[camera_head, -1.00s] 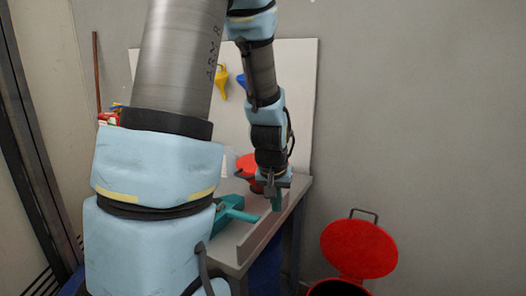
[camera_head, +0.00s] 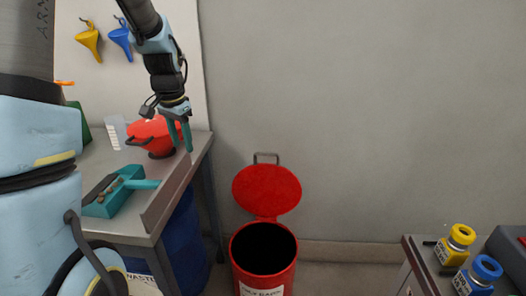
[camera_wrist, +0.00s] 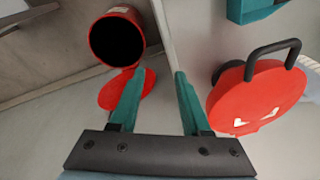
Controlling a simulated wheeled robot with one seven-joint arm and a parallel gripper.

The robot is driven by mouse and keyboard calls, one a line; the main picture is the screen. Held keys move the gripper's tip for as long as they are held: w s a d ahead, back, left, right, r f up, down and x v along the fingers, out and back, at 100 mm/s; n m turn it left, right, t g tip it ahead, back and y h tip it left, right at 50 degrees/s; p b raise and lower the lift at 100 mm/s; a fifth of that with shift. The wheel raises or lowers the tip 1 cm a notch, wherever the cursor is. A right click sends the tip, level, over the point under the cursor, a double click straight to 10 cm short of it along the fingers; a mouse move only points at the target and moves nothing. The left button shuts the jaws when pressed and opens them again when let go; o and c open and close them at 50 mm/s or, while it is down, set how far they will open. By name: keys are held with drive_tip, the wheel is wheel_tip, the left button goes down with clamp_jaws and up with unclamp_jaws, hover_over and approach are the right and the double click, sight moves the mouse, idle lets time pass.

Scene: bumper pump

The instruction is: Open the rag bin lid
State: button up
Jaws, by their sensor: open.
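The red rag bin (camera_head: 264,275) stands on the floor by the wall, right of the bench. Its round red lid (camera_head: 267,189) is swung up and back, with its grey handle (camera_head: 266,157) at the top, and the dark inside shows. The wrist view shows the bin (camera_wrist: 117,40) open too, with the lid (camera_wrist: 112,92) beside its mouth, partly behind a finger. My gripper (camera_head: 181,150) is open and empty, its teal fingers pointing down near the bench's right edge, apart from the lid. It also shows in the wrist view (camera_wrist: 160,73).
A red lidded container (camera_head: 152,134) with a dark handle is on the bench close to my gripper. A teal tray (camera_head: 114,196) and a blue drum (camera_head: 185,235) are near. Yellow and blue bottles (camera_head: 478,272) stand at right. The wall above the bin is clear.

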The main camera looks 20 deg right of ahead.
drive_tip(key=w+d+f+m, duration=0.2)
drive_tip(key=w+d+m, duration=0.15)
drive_tip(key=d, duration=0.65)
drive_tip(key=w+d+f+m+b, duration=0.1)
drive_tip(key=w+d+m, duration=0.1)
drive_tip(key=d+m, duration=0.5)
drive_tip(key=w+d+f+m, duration=0.2)
drive_tip(key=d+m, duration=0.1)
drive_tip(key=d, duration=0.9)
wheel_tip(320, 180, down, 10)
drive_tip(key=w+d+p, duration=0.1)
drive_tip(key=w, duration=0.1)
drive_tip(key=shift+w+h+p, duration=0.3)
drive_tip(key=shift+h+p, duration=0.1)
clamp_jaws()
